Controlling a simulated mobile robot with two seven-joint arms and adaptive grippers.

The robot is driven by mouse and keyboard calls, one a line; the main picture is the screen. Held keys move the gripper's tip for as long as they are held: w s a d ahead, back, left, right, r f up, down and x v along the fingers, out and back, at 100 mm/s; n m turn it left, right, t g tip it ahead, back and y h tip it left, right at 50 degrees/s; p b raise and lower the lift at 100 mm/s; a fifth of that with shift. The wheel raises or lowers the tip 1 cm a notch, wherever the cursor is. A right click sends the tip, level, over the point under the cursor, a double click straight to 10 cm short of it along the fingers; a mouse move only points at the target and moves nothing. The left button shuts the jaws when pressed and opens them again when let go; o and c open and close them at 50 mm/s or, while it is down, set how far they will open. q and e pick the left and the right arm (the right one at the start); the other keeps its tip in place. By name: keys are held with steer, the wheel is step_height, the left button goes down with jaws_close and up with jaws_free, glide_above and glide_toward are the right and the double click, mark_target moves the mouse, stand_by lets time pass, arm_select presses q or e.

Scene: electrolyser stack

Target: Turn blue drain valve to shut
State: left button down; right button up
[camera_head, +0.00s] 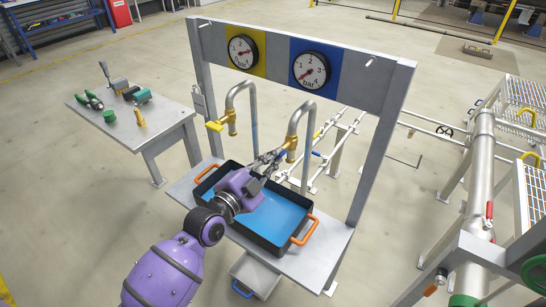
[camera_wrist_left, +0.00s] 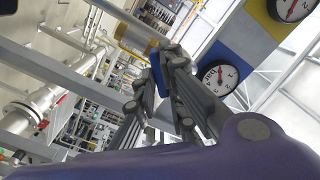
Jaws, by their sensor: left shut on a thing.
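The blue drain valve is a brass valve (camera_head: 291,146) on the right-hand bent pipe, below the blue panel with a gauge (camera_head: 311,69). My left gripper (camera_head: 272,160) reaches it from the lower left, over the tray. In the left wrist view, its fingers (camera_wrist_left: 160,75) are shut on the blue handle (camera_wrist_left: 157,73), beside the brass body (camera_wrist_left: 136,36). The fingers hide most of the handle, so its exact angle is hard to tell. My right gripper is not in view.
A dark tray with a blue inside and orange handles (camera_head: 304,232) stands on the bench under the pipes. A second brass valve with a yellow handle (camera_head: 214,126) is to the left. A side table (camera_head: 160,125) holds several small parts. Frame posts flank the pipes.

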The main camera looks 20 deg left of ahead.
arm_select(q)
steer(key=shift+m+p, duration=0.4)
steer(key=shift+m, duration=1.9)
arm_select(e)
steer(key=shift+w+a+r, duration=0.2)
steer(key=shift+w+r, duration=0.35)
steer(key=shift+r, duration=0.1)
arm_select(q)
steer(key=m+p, duration=0.1)
steer(key=m, duration=0.3)
steer(key=c, duration=1.7)
jaws_free()
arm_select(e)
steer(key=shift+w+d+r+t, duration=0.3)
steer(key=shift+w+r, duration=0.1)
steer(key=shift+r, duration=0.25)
arm_select(q)
steer(key=shift+s, duration=0.1)
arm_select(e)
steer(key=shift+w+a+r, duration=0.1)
